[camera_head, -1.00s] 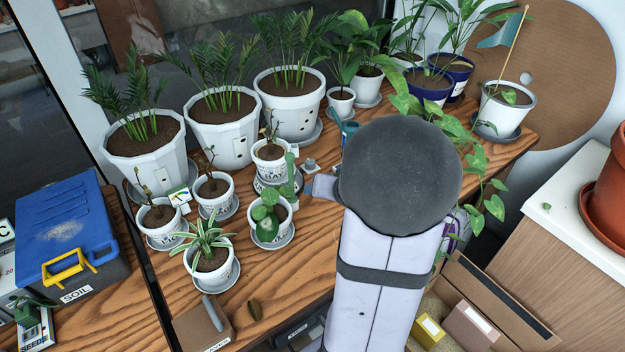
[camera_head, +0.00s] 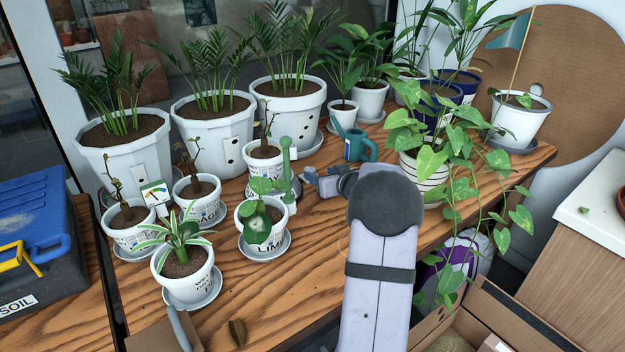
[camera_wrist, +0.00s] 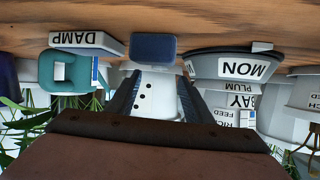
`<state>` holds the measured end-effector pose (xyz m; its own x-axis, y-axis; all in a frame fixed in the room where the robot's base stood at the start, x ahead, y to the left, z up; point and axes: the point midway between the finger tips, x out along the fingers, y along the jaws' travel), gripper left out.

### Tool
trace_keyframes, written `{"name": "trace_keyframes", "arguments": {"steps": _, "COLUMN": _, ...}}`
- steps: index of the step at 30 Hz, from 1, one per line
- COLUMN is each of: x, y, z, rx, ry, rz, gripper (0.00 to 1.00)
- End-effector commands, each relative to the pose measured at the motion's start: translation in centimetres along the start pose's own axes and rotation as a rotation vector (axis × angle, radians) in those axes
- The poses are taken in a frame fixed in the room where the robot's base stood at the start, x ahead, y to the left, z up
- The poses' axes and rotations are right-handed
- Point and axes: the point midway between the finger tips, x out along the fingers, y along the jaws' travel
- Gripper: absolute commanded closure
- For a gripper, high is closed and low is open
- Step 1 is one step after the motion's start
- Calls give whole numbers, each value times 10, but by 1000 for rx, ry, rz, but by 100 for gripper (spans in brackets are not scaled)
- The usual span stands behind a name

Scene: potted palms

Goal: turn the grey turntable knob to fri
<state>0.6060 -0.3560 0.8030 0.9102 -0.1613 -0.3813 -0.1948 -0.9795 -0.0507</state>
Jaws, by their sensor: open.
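The grey turntable (camera_wrist: 222,64) shows in the upside-down wrist view with a MON label (camera_wrist: 238,69) facing me. It carries a white pot marked PLUM and BAY. My gripper (camera_head: 309,180) is low over the table, just right of the turntable. In the wrist view its jaws (camera_wrist: 158,82) are open and empty.
A teal watering can (camera_head: 358,146) and a DAMP label (camera_wrist: 84,42) are near. Small white pots (camera_head: 262,228) crowd the left front; large palm pots (camera_head: 213,132) stand behind. A trailing plant (camera_head: 428,170) hangs at right.

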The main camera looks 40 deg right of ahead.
Motion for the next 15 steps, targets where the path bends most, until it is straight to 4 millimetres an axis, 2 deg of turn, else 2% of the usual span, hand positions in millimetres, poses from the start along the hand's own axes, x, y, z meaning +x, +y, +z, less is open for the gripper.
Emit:
{"name": "trace_keyframes", "arguments": {"steps": 8, "x": 6, "y": 0, "z": -2, "rx": 0, "ry": -1, "rz": -1, "gripper": 53}}
{"name": "trace_keyframes", "arguments": {"steps": 15, "x": 30, "y": -1, "z": -1, "rx": 2, "ry": -2, "rz": -2, "gripper": 53}}
